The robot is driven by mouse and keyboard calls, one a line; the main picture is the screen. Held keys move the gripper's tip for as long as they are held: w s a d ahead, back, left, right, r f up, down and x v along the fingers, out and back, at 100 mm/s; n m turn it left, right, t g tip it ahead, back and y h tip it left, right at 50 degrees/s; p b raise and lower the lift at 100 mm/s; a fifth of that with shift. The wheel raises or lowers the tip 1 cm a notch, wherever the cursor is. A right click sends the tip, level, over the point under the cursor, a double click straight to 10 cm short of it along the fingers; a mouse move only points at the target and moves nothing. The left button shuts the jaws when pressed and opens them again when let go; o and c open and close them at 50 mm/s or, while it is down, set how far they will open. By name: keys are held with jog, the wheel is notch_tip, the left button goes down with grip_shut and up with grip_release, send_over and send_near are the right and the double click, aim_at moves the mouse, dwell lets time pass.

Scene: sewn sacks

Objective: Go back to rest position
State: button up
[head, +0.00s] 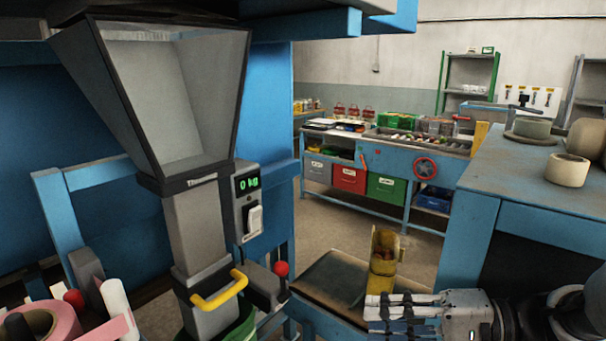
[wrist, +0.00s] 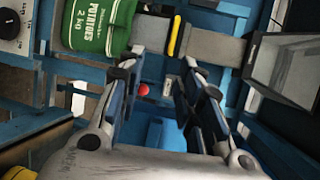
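My gripper (head: 372,313) is at the lower right of the head view, with its fingers pointing left. In the wrist view its two fingers (wrist: 163,72) are spread apart with nothing between them, so it is open and empty. A green sack (wrist: 98,24) printed "POTATOES 2 kg" shows beyond the fingers at the upper left of the wrist view. In the head view a green part (head: 238,326) shows beneath the grey hopper's spout (head: 196,235); the rest is cut off by the frame edge.
The hopper (head: 160,100) has a yellow handle (head: 219,290), a red knob (head: 281,268) and a display (head: 248,184) reading "0 kg". A yellow scoop-like container (head: 384,260) stands beside my gripper. A blue table (head: 530,190) with tape rolls is at right; a workbench (head: 400,160) stands behind.

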jog(key=s+a+f+n+g+h, duration=0.1)
jog(key=s+a+f+g+h, duration=0.15)
jog(key=s, duration=0.25)
jog(key=s+a+f+n+g+h, duration=0.1)
jog(key=s+a+f+g+h, duration=0.1)
jog(key=s+a+h, duration=0.3)
jog(key=s+d+n+t+h, duration=0.1)
jog(key=s+d+t+h, duration=0.4)
jog(key=d+h, duration=0.2)
jog(key=shift+s+d+f+n, duration=0.3)
jog(key=shift+d+f+n, duration=0.1)
jog(key=shift+d, duration=0.05)
jog(key=shift+h, duration=0.25)
jog(key=shift+c, duration=0.3)
dwell(0.5)
